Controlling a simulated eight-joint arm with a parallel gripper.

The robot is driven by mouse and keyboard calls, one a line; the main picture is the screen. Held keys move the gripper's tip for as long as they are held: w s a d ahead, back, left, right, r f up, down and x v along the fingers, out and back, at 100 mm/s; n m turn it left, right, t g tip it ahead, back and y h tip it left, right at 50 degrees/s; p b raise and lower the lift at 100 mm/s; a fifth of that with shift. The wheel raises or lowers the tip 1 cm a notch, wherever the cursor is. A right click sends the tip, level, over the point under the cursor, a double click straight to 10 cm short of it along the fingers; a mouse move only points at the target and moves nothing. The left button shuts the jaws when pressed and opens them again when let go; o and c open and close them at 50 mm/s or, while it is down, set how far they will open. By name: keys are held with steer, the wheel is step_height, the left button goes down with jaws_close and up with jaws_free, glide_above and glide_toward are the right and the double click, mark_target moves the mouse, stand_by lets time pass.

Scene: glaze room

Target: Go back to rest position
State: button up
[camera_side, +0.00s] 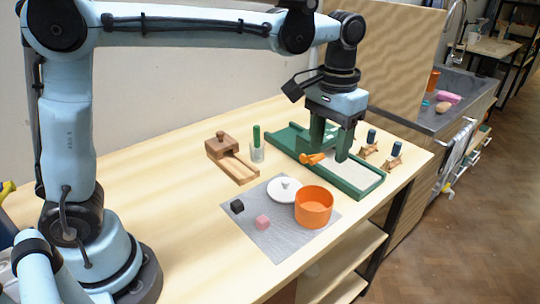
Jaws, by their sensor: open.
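My gripper (329,156) hangs pointing down over the long green tray (358,187), with its two green fingers apart. An orange object (312,158) is close to the left finger, in or just above the tray; I cannot tell whether it touches the finger. Nothing shows clamped between the fingers. The tray has a pale surface at its right end, and my fingers hide part of its middle.
A wooden box (222,145), a green-handled tool (257,137) in a clear cup and two small wooden stands (368,150) surround the tray. The table's left part is clear.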

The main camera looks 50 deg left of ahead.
steer(key=shift+r, duration=0.1)
steer(key=s+a+f+t, duration=0.5)
steer(key=s+a+t, duration=0.2)
steer(key=s+a, duration=0.4)
steer(key=shift+s, duration=0.5)
